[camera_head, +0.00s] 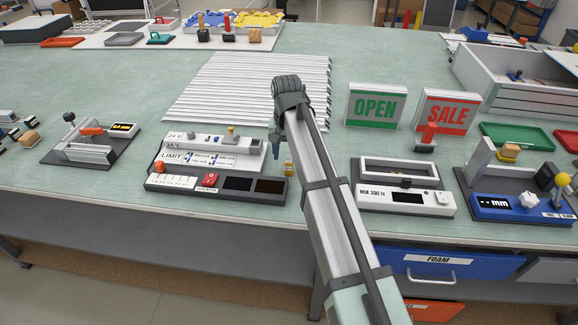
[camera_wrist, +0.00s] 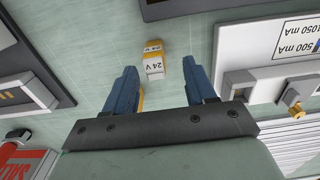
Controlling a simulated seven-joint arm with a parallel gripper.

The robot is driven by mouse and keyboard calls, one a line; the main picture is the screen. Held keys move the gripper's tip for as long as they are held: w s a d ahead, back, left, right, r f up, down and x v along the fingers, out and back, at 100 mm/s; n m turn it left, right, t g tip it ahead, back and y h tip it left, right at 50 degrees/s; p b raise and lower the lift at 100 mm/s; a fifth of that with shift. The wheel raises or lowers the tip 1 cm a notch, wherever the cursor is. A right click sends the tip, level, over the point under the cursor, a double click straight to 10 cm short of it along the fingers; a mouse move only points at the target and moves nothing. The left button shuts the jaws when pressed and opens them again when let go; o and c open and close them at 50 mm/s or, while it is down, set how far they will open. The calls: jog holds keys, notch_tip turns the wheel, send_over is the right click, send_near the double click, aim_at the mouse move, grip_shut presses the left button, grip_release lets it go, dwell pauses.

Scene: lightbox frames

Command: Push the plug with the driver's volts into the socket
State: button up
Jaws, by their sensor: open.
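A small white block with a yellow end, the plug marked 24 V (camera_wrist: 155,66), stands on the bench just beyond and between my fingertips in the wrist view. In the head view it is a small white and yellow piece (camera_head: 288,160) right of the driver. My gripper (camera_wrist: 163,84) is open, its two blue fingers apart with nothing held; in the head view (camera_head: 276,148) it hangs beside the plug. Another yellow piece (camera_wrist: 140,101) is partly hidden behind the left finger. The white driver (camera_head: 212,148) reads 24 V and carries a grey block with a yellow knob (camera_wrist: 292,97); I cannot make out the socket opening.
A grey panel with a red switch (camera_head: 209,180) lies in front of the driver. A lux meter stand (camera_head: 403,197) is right of my arm. OPEN (camera_head: 376,106) and SALE (camera_head: 445,112) signs stand behind it. A ribbed white panel (camera_head: 240,92) lies at the back.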

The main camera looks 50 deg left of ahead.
aim_at(289, 159)
jog(key=shift+w+d+f, duration=0.1)
jog(key=shift+d+f, duration=0.05)
jog(key=shift+f, duration=1.1)
jog(key=shift+w+d+f, duration=0.1)
jog(key=shift+f, duration=1.15)
jog(key=shift+s, duration=0.1)
grip_shut()
